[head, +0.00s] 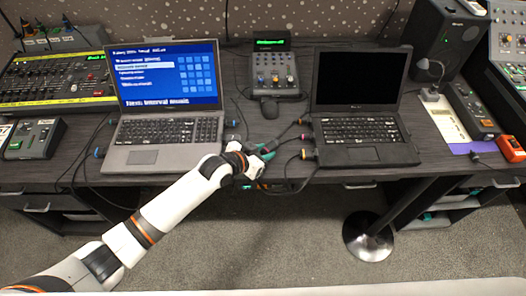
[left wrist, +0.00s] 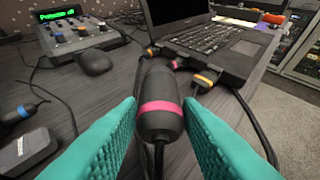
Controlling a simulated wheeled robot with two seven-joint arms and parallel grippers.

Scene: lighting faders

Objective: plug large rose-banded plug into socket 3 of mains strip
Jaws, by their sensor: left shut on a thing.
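The large rose-banded plug (left wrist: 160,118), dark and rounded with one pink band, stands between the teal fingers of my left gripper (left wrist: 162,135) in the left wrist view. My left gripper is shut on it, and a cable hangs below the plug. In the head view my left gripper (head: 264,153) is over the desk's front part, between the two laptops, and hides most of the plug. I cannot clearly make out the mains strip or its socket 3; a long grey unit (head: 467,104) lies at the right, but I cannot tell what it is. My right gripper is not in view.
The black laptop (head: 360,130) is close right of the gripper, with several banded plugs (left wrist: 203,81) and cables at its side. The silver laptop (head: 160,130) is at the left. A mouse (left wrist: 95,62) and small mixer (head: 275,75) lie behind. A lamp (head: 430,90) stands at right.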

